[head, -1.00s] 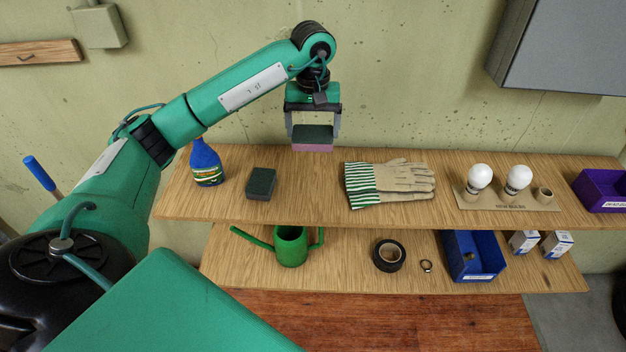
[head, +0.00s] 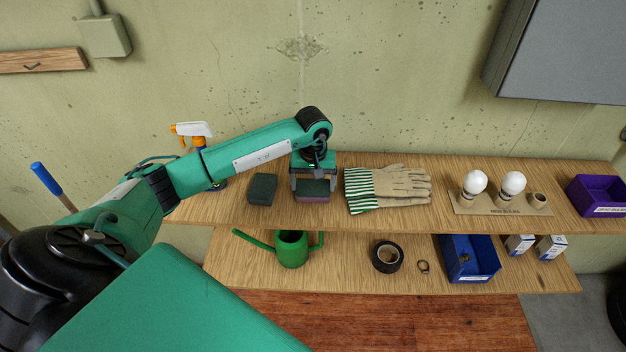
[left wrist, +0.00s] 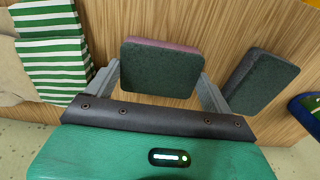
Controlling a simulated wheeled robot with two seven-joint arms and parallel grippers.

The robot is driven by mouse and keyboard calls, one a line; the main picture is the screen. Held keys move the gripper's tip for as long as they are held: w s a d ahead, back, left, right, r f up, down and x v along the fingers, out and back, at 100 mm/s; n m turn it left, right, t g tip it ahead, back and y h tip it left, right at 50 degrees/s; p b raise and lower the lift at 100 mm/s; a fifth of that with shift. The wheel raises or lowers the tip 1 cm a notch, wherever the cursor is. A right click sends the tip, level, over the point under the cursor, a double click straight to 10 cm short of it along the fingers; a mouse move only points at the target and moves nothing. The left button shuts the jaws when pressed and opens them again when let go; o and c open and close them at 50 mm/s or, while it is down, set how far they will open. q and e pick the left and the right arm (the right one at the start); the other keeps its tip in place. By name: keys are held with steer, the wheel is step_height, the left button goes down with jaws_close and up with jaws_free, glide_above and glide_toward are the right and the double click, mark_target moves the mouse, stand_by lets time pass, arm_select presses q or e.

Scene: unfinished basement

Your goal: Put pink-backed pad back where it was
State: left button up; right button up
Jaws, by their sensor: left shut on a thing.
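The pink-backed pad (head: 312,191) is a small block with a dark green top and a pink lower layer. My left gripper (head: 313,188) is shut on it, with a finger on each side, down at the upper shelf (head: 410,218). In the left wrist view the pad (left wrist: 160,70) sits between the fingers, with pink showing along its far edge. I cannot tell whether its underside touches the shelf. A second dark green pad (head: 262,189) lies on the shelf just left of it, and also shows in the left wrist view (left wrist: 260,82). My right gripper is not in view.
Striped work gloves (head: 390,187) lie close on the right. A spray bottle (head: 193,131) stands left, partly behind my arm. Farther right are a bulb holder (head: 500,203) and a purple bin (head: 597,196). The lower shelf holds a green watering can (head: 291,249), tape (head: 388,257) and a blue bin (head: 468,258).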

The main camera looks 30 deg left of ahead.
mark_target(313, 187)
arm_select(q)
steer(key=o, duration=0.7)
steer(key=shift+r, duration=0.15)
steer(key=shift+r+b, duration=1.3)
steer(key=shift+r, duration=4.6)
steer(key=shift+d, duration=0.1)
